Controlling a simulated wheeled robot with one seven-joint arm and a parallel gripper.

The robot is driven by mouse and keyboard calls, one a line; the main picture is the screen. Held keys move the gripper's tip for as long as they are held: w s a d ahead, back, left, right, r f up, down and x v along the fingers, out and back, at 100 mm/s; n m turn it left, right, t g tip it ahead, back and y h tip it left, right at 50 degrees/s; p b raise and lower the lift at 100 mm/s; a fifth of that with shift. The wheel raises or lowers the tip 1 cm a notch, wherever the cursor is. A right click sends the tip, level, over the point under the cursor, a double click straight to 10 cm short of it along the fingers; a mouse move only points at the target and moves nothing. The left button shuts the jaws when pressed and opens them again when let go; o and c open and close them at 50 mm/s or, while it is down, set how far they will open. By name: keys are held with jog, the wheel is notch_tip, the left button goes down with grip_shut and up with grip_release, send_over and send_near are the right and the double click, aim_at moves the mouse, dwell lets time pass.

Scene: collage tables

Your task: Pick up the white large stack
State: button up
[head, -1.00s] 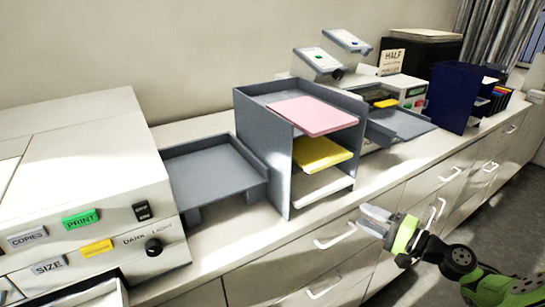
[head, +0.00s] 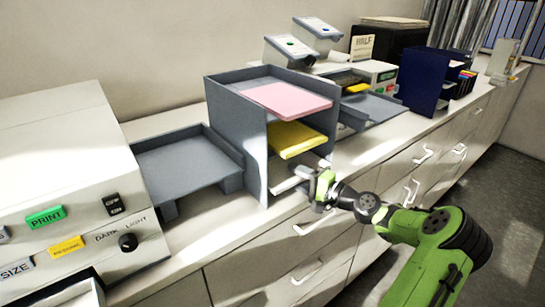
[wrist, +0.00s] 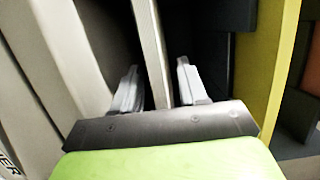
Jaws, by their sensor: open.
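The white large stack (head: 284,186) lies on the bottom level of the grey shelf unit (head: 239,135), partly hidden by my gripper in the head view. My gripper (head: 307,174) is at the open front of that level. In the wrist view the edge of a pale slab, which looks like the white stack (wrist: 151,45), runs between the two fingers of my gripper (wrist: 157,82). The fingers are apart, with a dark gap on each side of the slab, and I see no contact.
A yellow stack (head: 297,139) lies on the level above and a pink stack (head: 287,99) on top. A grey tray (head: 185,163) stands to the left, beside a white copier (head: 70,150). Drawer handles (head: 315,221) stick out below the counter edge.

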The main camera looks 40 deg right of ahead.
grip_shut()
jog(key=shift+r, duration=0.15)
